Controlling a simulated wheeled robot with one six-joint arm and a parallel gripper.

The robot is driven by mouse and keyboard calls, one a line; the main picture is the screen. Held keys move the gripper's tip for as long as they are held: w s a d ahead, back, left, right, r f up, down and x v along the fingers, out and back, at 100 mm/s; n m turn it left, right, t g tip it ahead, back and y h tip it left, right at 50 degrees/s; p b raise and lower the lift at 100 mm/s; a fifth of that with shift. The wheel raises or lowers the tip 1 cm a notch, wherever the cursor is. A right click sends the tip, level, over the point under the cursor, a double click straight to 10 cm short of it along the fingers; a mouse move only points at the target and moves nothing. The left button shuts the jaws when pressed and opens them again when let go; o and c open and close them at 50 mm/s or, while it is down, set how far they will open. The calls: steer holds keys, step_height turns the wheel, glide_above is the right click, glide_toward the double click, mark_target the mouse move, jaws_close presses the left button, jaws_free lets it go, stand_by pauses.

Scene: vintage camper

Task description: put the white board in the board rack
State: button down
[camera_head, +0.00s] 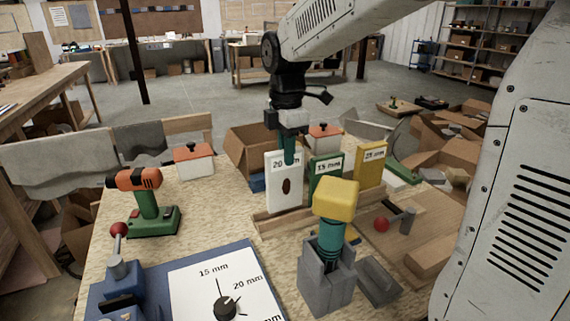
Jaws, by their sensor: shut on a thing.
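The white board (284,190) is marked "20" and has a dark oval on its face. It stands upright at the left part of the wooden board rack (275,222). My gripper (289,152) comes down from above and is shut on the board's top edge. The board's lower edge is close to the rack's front rail; I cannot tell whether it is seated in a slot or just above one. A green board (325,178) marked "15 mm" and a yellow board (371,165) stand to its right in the rack.
A yellow-topped tool in a grey holder (326,275) stands in front of the rack. An orange and green drill (150,205) is at left, with a dial panel (225,285) in front. White boxes with orange lids (194,163) and cardboard boxes (250,150) are behind.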

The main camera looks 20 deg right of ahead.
steer(key=shift+f, duration=1.7)
steer(key=shift+f, duration=0.2)
steer(key=c, duration=1.3)
jaws_free()
steer(key=shift+r, duration=0.1)
step_height(320, 180, up, 12)
steer(key=shift+r, duration=0.1)
steer(key=shift+a, duration=0.1)
